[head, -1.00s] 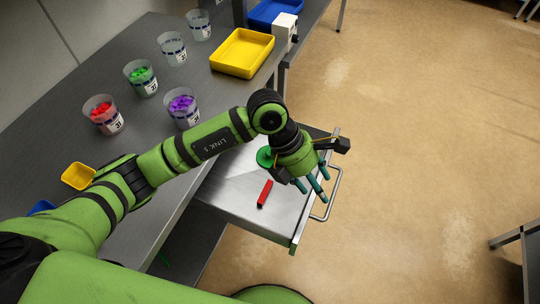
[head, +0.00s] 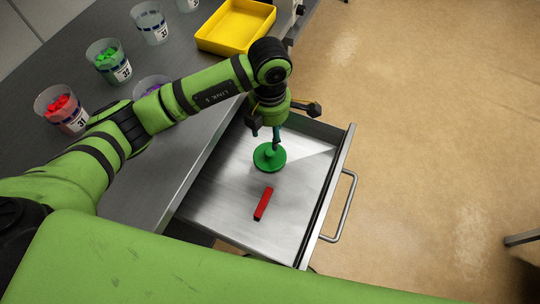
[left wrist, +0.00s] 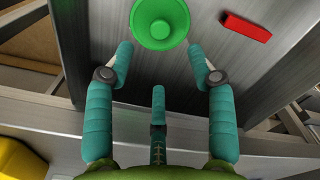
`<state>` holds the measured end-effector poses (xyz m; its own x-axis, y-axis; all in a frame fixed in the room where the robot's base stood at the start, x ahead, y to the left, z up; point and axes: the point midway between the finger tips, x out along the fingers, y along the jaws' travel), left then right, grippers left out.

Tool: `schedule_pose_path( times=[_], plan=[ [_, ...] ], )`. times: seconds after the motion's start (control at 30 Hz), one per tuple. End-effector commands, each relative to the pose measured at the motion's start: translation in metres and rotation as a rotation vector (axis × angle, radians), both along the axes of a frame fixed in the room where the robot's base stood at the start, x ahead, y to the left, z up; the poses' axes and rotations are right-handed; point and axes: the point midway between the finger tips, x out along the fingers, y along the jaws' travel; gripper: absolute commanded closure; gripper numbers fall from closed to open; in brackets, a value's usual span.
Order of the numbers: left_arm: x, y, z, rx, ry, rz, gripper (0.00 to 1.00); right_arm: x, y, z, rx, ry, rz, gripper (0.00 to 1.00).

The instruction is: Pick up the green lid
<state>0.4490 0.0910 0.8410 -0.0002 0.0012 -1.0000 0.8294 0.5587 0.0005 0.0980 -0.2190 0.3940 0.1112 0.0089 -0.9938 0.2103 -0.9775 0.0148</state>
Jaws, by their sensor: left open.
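The green lid (head: 270,157) is a round disc with a knob on top. It lies in the open metal drawer (head: 215,195), and it also shows at the top of the left wrist view (left wrist: 160,22). My left gripper (head: 276,142) is just above and behind the lid in the head view, pointing down. In the left wrist view its teal fingers (left wrist: 160,62) are spread apart with nothing between them, and the lid lies just beyond the fingertips. I cannot tell whether a finger touches the lid. My right gripper is not in view.
A red block (head: 263,204) lies in the drawer near the lid. The drawer has raised walls and a front handle (head: 346,207). Cups of coloured pieces, such as the green one (head: 108,62), and a yellow tray (head: 236,26) stand on the counter. Open floor lies right.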

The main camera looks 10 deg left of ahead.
Motion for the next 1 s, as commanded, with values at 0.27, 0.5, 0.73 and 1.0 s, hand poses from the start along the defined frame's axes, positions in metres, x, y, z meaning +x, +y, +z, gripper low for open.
schedule_pose_path(
  times=[0.27,0.5,0.73,1.0],
  plan=[
    [-0.001,0.000,-0.030,-0.001,0.004,0.001,0.44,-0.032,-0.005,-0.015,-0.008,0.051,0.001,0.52],
    [-0.001,0.000,-0.058,0.000,0.006,0.002,0.44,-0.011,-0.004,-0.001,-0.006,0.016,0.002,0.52],
    [0.000,0.000,-0.086,-0.001,0.001,0.000,0.44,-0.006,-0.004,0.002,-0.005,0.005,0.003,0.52],
    [0.001,0.000,-0.088,-0.001,-0.001,-0.001,0.56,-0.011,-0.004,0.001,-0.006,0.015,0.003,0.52]
  ],
)
